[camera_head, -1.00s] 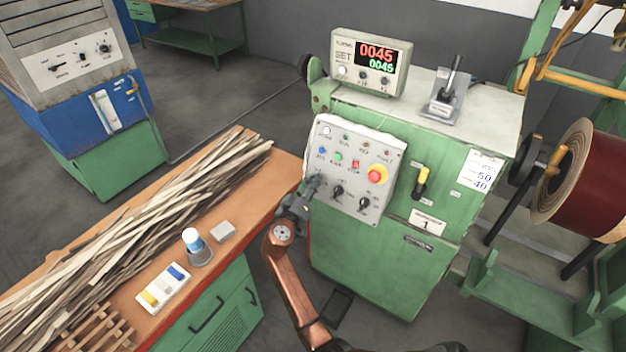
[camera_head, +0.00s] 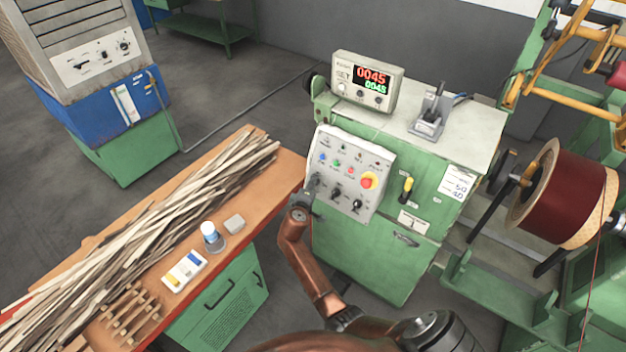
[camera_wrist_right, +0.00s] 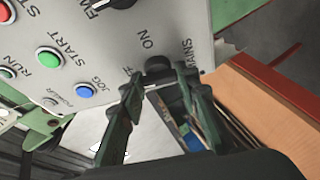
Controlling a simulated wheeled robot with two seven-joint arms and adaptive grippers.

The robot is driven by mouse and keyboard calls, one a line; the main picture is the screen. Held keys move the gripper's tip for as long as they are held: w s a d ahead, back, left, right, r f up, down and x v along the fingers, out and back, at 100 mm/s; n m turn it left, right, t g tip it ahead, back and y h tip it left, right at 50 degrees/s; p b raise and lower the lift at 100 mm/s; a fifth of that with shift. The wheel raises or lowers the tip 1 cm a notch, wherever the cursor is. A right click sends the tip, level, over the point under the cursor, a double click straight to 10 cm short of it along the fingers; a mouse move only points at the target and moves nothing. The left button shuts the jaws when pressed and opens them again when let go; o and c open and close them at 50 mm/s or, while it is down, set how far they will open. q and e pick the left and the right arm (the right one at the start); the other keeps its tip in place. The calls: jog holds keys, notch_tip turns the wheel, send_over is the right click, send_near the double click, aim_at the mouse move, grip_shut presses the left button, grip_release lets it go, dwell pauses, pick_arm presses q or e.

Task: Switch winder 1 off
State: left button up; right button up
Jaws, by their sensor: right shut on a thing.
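The green cabinet of winder 1 (camera_head: 378,252) stands in the middle, with a plate marked 1 (camera_head: 413,222). Its grey control panel (camera_head: 348,187) carries coloured buttons, black knobs and a red emergency button (camera_head: 369,181). The display box (camera_head: 367,83) on top is lit and reads 0045 twice. My right gripper (camera_head: 311,185) is at the panel's lower left edge. In the right wrist view its fingers (camera_wrist_right: 159,78) are shut on the black mains knob (camera_wrist_right: 158,66), beside the words ON and MAINS. The knob's pointer direction is hidden. My left gripper is not in view.
A dark red wire spool (camera_head: 562,193) is at the right. Floor shows behind the bench.

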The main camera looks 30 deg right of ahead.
jog(key=shift+n+p, duration=0.5)
jog(key=shift+p, duration=0.1)
jog(key=o, duration=1.2)
jog(key=shift+c, duration=0.2)
jog(key=v, duration=0.7)
jog(key=shift+s+a, duration=0.15)
jog(key=shift+a, duration=0.05)
jog(key=shift+r, duration=0.15)
